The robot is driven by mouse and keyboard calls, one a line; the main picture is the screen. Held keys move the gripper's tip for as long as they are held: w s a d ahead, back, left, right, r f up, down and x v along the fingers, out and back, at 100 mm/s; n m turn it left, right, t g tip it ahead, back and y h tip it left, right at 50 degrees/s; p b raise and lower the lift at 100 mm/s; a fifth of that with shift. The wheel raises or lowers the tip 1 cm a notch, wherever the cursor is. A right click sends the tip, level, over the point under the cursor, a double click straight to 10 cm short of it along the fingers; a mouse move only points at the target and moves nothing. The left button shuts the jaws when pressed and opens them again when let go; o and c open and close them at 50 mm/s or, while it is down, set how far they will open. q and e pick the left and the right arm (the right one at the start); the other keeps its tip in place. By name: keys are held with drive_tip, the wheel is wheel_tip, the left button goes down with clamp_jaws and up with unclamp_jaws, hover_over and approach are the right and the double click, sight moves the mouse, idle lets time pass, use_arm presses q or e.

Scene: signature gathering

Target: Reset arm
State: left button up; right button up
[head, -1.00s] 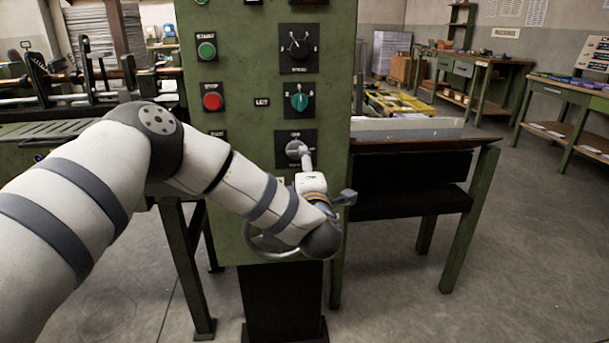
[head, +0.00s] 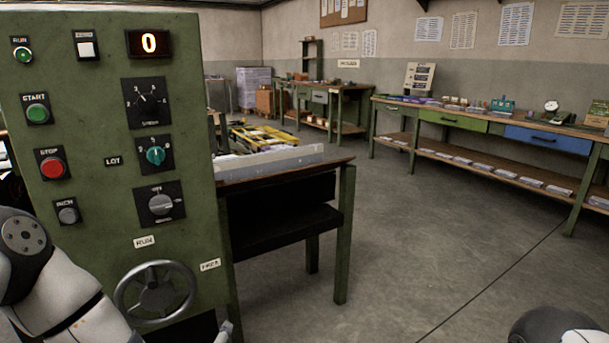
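My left arm (head: 60,300) shows at the lower left, in front of the green control panel (head: 100,225), and runs out of the bottom edge. Its gripper fingers are not visible. A small pale piece (head: 225,331) shows at the bottom edge, right of the handwheel; I cannot tell what part it is. A small part of my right arm (head: 550,325) shows at the lower right; its gripper is out of view. The lower grey rotary knob (head: 160,204) on the panel is uncovered, and nothing touches it.
The panel has a red STOP button (head: 52,168), a green START button (head: 38,113), a lit display (head: 149,43) reading 0 and a handwheel (head: 155,291). A table (head: 335,165) stands beside it. Workbenches (head: 480,123) line the back wall. Floor at right is clear.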

use_arm(q)
drive_tip(key=s+d+f+m+g+h+p, duration=0.1)
drive_tip(key=s+f+m+g, duration=0.25)
drive_tip(key=s, duration=0.45)
drive_tip(key=s+d+f+m+g+h, duration=0.1)
drive_tip(key=s+f+m+g, duration=0.1)
drive_tip(key=s+f, duration=0.4)
drive_tip(key=s+a+m+g, duration=0.1)
drive_tip(key=s+m+g, duration=0.1)
drive_tip(key=s, duration=0.8)
drive_tip(key=s+a+r+m+g+p, duration=0.1)
drive_tip(key=s+g, duration=0.3)
drive_tip(key=s, duration=0.6)
drive_tip(key=s+a+m+g, duration=0.3)
drive_tip(key=s+m, duration=0.1)
drive_tip(key=s, duration=0.6)
drive_tip(key=shift+s+a+r, duration=0.15)
drive_tip(key=shift+a, duration=0.1)
use_arm(e)
drive_tip(key=shift+t, duration=0.7)
drive_tip(key=w+r, duration=0.3)
drive_tip(key=shift+w+r, duration=0.3)
drive_tip(key=shift+r, duration=0.05)
